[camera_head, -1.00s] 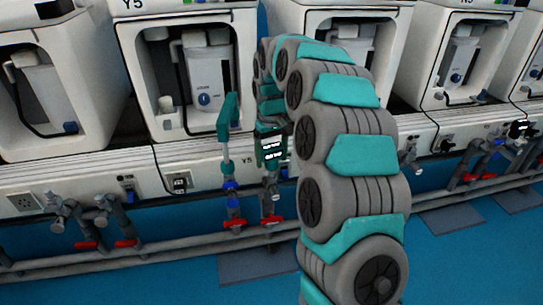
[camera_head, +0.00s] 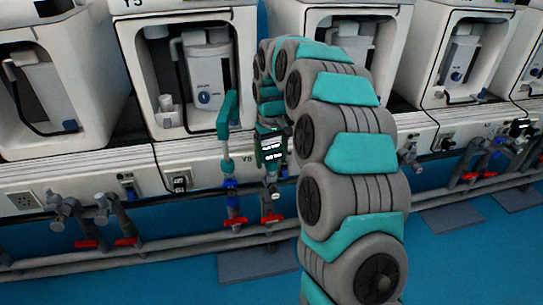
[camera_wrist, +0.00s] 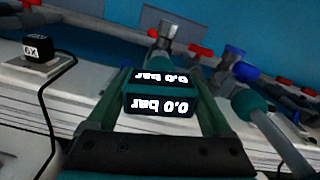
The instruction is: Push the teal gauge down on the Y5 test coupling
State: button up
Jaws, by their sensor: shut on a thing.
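The teal gauge (camera_head: 271,148) has dark displays, and in the wrist view the gauge (camera_wrist: 160,100) reads 0.0 bar, upside down. My gripper (camera_wrist: 160,85) is shut on it, one finger along each side. In the head view my gripper (camera_head: 270,120) comes down from above, partly hidden by my arm. The Y5 test coupling (camera_head: 273,196) is the upright grey fitting directly under the gauge, with a red handle at its foot. The gauge stands about upright in line with it. Whether it is fully seated on the coupling cannot be told.
A neighbouring upright pipe (camera_head: 229,165) with a teal top and blue valve stands close to the left. A black socket box (camera_wrist: 38,48) with a cable shows in the wrist view. Grey pipes (camera_head: 150,257) run low along the front.

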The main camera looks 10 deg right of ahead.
aim_at(272, 147)
jog(key=shift+f+b, duration=0.35)
jog(key=shift+f, duration=0.85)
jog(key=o, duration=1.2)
jog(key=shift+r, duration=0.1)
notch_tip(272, 147, up, 7)
jog(key=shift+r, duration=0.3)
